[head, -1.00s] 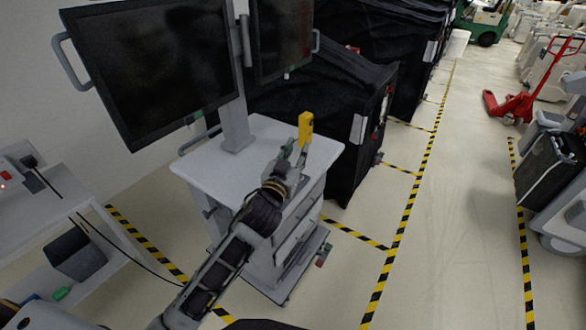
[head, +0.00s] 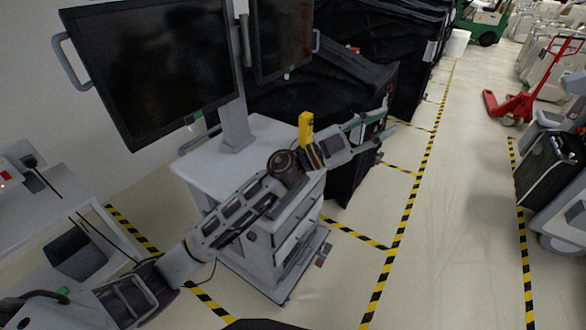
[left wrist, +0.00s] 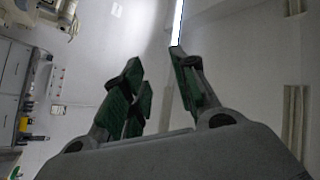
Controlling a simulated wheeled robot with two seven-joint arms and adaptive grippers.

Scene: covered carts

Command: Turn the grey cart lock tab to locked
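The grey cart (head: 262,132) stands in the middle of the head view, carrying two dark monitors above its flat top. A small red and grey piece (head: 323,255) sits low at its right base corner; it may be the lock tab, but its setting is too small to read. My left arm stretches across the cart's front. My left gripper (head: 374,124) is to the right of the cart top, in front of a black covered cart. In the left wrist view my left gripper (left wrist: 156,78) has its green-padded fingers apart with nothing between them. My right gripper is out of view.
A yellow block (head: 305,128) stands upright on the cart top's right edge, close to my forearm. Black covered carts (head: 340,85) stand behind. A side table (head: 35,200) is at left. The striped floor lane at right is clear up to a red pallet jack (head: 515,105).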

